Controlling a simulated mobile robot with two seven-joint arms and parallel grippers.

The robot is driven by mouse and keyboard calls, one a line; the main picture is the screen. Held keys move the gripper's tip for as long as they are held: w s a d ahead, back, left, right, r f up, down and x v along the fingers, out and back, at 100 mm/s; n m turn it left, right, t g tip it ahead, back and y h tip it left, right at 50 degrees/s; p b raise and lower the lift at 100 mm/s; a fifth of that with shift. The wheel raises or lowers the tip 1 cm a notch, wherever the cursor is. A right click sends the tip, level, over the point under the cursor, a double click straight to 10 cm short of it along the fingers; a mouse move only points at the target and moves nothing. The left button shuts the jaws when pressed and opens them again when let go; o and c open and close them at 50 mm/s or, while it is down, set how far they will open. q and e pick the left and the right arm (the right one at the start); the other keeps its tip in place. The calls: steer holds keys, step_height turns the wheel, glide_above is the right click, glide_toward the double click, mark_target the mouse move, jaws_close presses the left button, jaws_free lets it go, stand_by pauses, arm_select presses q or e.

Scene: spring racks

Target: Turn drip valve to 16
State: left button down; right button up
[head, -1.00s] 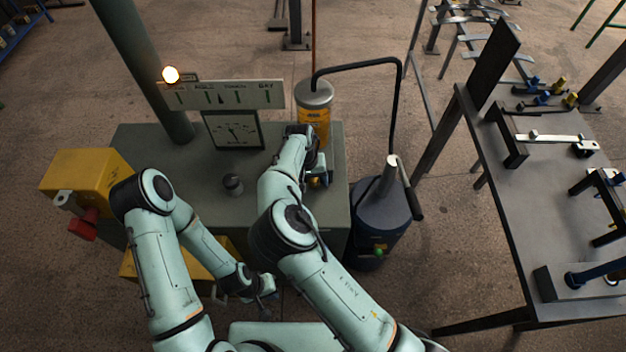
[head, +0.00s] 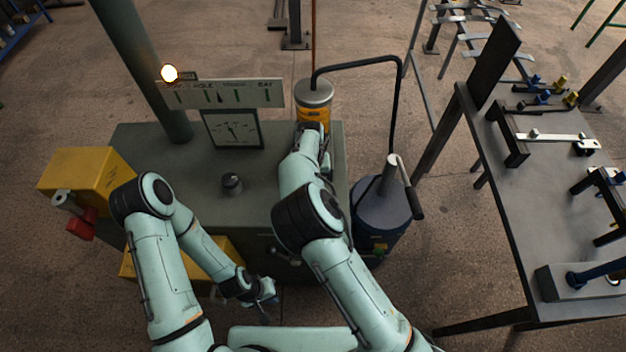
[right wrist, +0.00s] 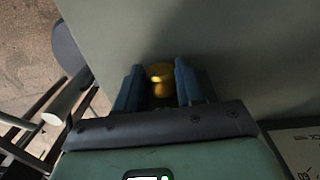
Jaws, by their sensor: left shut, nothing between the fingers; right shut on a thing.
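A small round brass knob, seemingly the drip valve (right wrist: 160,73), shows in the right wrist view against a grey-green surface. My right gripper (right wrist: 160,88) is shut on it, with one dark blue finger on each side. In the head view my right forearm and wrist hide this gripper and the knob. A square white dial (head: 232,129) with a dark needle stands at the back of the grey-green cabinet (head: 190,190); its figures are too small to read. My left gripper (head: 266,294) is shut and empty in front of the cabinet.
A yellow canister (head: 313,100) stands behind my right wrist. A dark drum (head: 381,215) with a bent black pipe is right of the cabinet. A small dark knob (head: 232,183) sits on the cabinet top. A yellow box (head: 88,180) is at left, a worktable (head: 545,215) at right.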

steer(key=y+b, duration=0.1)
steer(key=y, duration=0.1)
steer(key=y+b, duration=0.1)
steer(key=y, duration=0.1)
steer(key=shift+d+f+b, duration=0.1)
steer(key=shift+d+b, duration=0.25)
arm_select(q)
steer(key=s+f+b, duration=0.1)
steer(key=s+f, duration=0.4)
steer(key=shift+f+g, duration=0.25)
steer(key=shift+g, duration=0.05)
arm_select(e)
steer(key=shift+y, duration=0.9)
steer(key=o, duration=1)
steer(key=shift+o, duration=0.2)
arm_select(q)
steer(key=shift+w+r, duration=0.25)
steer(key=shift+r, duration=0.15)
arm_select(e)
steer(key=v, duration=1.3)
steer(key=shift+d+r, duration=0.15)
steer(key=shift+r, duration=0.05)
